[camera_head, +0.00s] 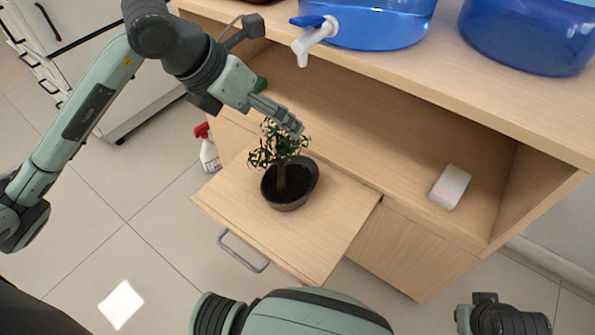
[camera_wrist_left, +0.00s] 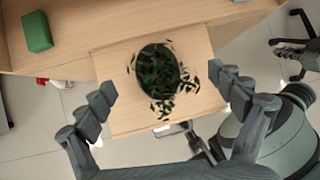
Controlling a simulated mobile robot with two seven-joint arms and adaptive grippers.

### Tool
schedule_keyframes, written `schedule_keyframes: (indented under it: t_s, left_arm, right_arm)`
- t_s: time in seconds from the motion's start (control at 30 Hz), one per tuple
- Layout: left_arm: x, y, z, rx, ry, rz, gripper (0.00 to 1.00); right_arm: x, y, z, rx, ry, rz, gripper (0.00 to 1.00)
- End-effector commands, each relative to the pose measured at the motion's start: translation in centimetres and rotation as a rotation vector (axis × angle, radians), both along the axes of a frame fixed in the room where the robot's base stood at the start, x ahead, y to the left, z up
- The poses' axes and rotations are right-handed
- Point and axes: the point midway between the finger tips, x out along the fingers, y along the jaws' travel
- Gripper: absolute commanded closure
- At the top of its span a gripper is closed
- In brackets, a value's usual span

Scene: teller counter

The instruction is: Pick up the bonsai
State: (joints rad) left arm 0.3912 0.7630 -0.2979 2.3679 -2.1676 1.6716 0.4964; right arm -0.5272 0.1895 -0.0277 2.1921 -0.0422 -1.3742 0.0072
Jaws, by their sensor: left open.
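The bonsai (camera_head: 281,170) is a small leafy tree in a dark round pot (camera_head: 291,206). It stands upright on a pulled-out wooden board (camera_head: 325,225) of the cabinet. My left gripper (camera_head: 287,120) is above the bonsai's foliage, its fingers partly overlapping the leaves in the head view. In the left wrist view, the bonsai (camera_wrist_left: 158,70) shows from above, with my open left fingers (camera_wrist_left: 165,98) spread to either side in the picture, nothing between them gripped. Parts of my right arm show at the edges, but its fingers cannot be made out clearly.
The cabinet's open shelf holds a white block (camera_head: 450,187) and a green box (camera_wrist_left: 37,32). Blue water containers (camera_head: 375,25) with a white tap (camera_head: 314,38) stand on the top above. A red-topped spray bottle (camera_head: 208,150) stands left of the board. A metal handle (camera_head: 242,254) juts from the front.

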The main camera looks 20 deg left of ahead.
Motion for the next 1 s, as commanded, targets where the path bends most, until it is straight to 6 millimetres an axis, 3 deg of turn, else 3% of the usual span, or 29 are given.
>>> schedule_keyframes:
  t_s: [0.5,0.8,1.0]
  left_arm:
    - [2.3,-2.1,-6.0,-0.003,0.003,-0.001,0.07]
    - [2.6,-2.2,-6.4,-0.002,0.001,-0.002,0.07]
    - [2.6,-2.2,-6.4,-0.002,0.001,-0.002,0.31]
  right_arm:
    - [-0.8,0.5,-0.5,0.011,0.014,-0.002,1.00]
    - [-0.1,0.4,-0.2,0.010,0.001,-0.002,1.00]
    - [0.1,0.4,-0.1,0.009,0.000,-0.002,1.00]
